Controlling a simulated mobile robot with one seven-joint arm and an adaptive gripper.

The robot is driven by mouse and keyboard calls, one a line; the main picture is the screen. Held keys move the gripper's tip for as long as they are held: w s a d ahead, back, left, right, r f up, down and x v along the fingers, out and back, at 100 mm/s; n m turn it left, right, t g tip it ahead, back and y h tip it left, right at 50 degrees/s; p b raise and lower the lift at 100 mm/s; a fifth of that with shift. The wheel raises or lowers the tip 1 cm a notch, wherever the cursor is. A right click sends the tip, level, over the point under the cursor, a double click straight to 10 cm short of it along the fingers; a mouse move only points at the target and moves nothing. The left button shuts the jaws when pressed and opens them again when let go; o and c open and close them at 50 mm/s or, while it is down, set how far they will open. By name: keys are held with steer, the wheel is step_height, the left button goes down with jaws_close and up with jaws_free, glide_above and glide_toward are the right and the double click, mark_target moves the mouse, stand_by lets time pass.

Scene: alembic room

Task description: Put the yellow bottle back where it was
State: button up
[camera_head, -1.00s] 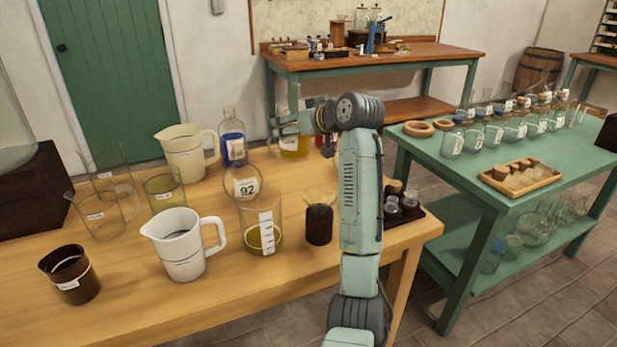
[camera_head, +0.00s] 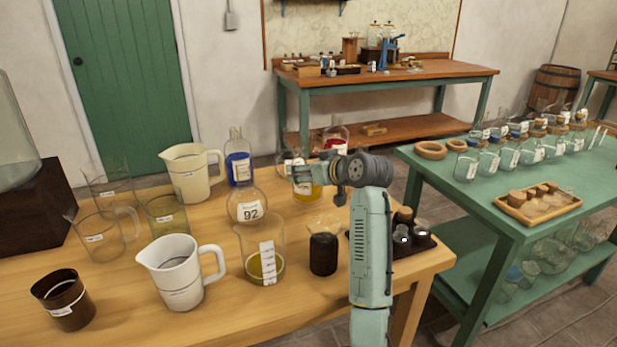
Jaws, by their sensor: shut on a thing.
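The yellow bottle (camera_head: 306,191) is a clear glass bottle with yellow liquid, at the back right of the wooden table. My gripper (camera_head: 292,172) is shut on it, with the fingers pointing left in the picture. My gripper and wrist cover part of the bottle. I cannot tell whether its base touches the table. A blue bottle (camera_head: 238,165) stands to its left, and a bottle with red liquid (camera_head: 336,136) shows behind my wrist.
In front of the yellow bottle stand a round flask marked 92 (camera_head: 247,207), a tall beaker (camera_head: 262,255) and a dark flask (camera_head: 323,252). Two jugs and several beakers crowd the left side. A dark tray (camera_head: 420,240) holds small items at right. Bare wood (camera_head: 120,318) lies at the front.

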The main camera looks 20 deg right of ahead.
steer(key=shift+f, duration=1.1)
steer(key=shift+f, duration=0.15)
steer(key=o, duration=1.9)
steer(key=shift+f, duration=0.1)
steer(key=shift+r, duration=0.2)
steer(key=b+v, duration=0.2)
steer(key=v, duration=1)
steer(key=shift+f, duration=0.1)
